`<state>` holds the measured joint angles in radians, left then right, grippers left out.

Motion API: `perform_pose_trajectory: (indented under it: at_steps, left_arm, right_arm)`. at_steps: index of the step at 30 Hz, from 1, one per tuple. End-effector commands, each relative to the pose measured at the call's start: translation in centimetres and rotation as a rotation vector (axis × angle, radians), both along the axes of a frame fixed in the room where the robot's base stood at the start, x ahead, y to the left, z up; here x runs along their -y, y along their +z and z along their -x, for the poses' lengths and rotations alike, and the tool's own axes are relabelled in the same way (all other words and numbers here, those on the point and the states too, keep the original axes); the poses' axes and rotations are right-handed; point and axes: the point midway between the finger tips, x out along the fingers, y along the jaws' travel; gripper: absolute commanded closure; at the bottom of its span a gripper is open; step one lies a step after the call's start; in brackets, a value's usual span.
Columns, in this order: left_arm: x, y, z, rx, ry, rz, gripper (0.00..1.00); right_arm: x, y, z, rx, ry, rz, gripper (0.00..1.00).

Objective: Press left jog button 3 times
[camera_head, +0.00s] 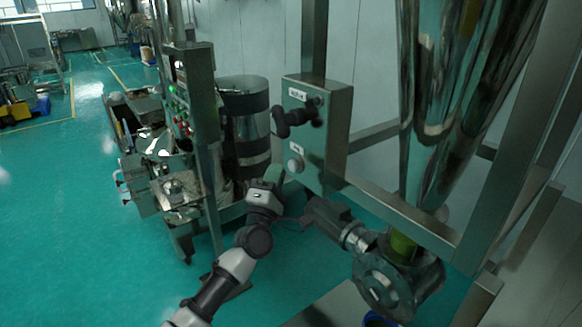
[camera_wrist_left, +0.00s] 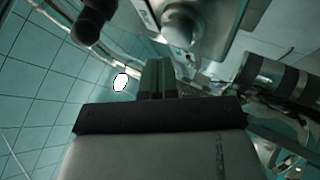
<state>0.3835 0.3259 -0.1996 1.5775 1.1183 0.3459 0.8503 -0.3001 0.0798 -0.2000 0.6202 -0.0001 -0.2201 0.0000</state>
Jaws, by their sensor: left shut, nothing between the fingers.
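A grey metal control box (camera_head: 335,135) hangs on the frame in the middle of the head view. A pale round button (camera_head: 295,165) sits low on its front under a small label; it also shows at the top of the left wrist view (camera_wrist_left: 179,30). I cannot read whether its label says left jog. My left gripper (camera_head: 274,174) is shut and empty, just below and left of this button, with its fingers pointing up towards the box. In the left wrist view the closed fingers (camera_wrist_left: 158,72) appear below the button, apparently apart from it. My right gripper is not in view.
A black jointed handle (camera_head: 297,117) sticks out from the box above the button. A machine column with coloured buttons (camera_head: 180,110) stands to the left. A steel hopper (camera_head: 460,90) and a valve with a motor (camera_head: 385,280) are at the right. Green floor (camera_head: 60,200) is open at far left.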

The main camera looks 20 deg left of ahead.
Motion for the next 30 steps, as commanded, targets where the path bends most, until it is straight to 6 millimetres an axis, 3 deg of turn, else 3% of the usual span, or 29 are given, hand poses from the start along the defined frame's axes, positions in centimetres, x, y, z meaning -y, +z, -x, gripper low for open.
perform_pose_trajectory:
  at_steps: [30]
  left_arm:
    - [0.58, 0.01, -0.96, 0.0, 0.0, 0.0, 1.0]
  right_arm:
    - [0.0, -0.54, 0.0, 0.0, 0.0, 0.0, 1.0]
